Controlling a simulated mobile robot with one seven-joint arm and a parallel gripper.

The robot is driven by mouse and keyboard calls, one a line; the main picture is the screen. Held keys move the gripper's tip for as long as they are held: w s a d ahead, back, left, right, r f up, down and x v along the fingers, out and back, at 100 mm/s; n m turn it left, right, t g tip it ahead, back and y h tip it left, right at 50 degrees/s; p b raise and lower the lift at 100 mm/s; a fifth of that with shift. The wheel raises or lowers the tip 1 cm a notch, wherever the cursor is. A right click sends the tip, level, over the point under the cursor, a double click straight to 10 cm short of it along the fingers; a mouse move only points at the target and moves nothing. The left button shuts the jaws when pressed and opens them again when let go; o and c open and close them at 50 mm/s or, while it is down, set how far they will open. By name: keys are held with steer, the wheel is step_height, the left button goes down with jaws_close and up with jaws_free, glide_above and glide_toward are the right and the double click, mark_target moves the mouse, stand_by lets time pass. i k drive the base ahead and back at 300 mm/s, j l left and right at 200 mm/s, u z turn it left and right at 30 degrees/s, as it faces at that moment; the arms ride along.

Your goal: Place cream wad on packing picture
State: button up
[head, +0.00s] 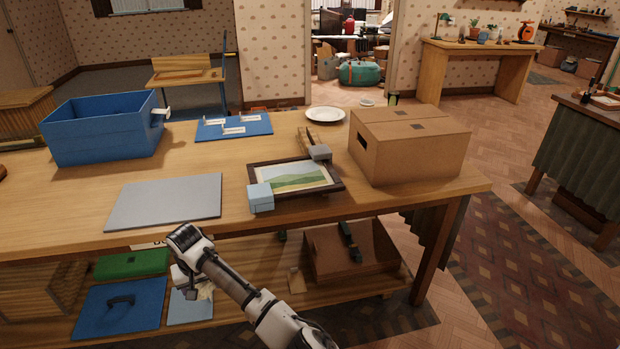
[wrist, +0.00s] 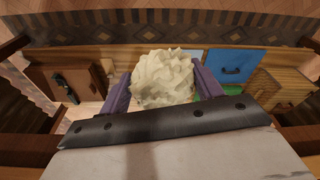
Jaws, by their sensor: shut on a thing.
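The cream wad (wrist: 163,79) is a crumpled, off-white lump between the two purple fingers of my gripper (wrist: 162,92) in the wrist view. My gripper is shut on it. In the head view my gripper (head: 192,290) is low at the table's front edge, beside the lower shelf, and a pale bit of the wad (head: 206,291) shows by it. The packing picture (head: 295,176), a dark-framed green landscape, lies flat on the table, up and to the right of my gripper. Grey-blue blocks (head: 260,197) sit at its front left and back right corners.
A cardboard box (head: 408,145) stands right of the picture. A grey board (head: 165,202), a blue crate (head: 100,128), a blue panel (head: 234,127) and a white plate (head: 325,114) are on the table. The lower shelf holds a brown box (head: 350,250) and a blue board (head: 120,306).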

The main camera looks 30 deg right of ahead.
mark_target(292, 170)
steer(key=i+j+z, duration=0.1)
steer(key=z, duration=0.95)
steer(key=j+z, duration=1.1)
steer(key=j, duration=0.5)
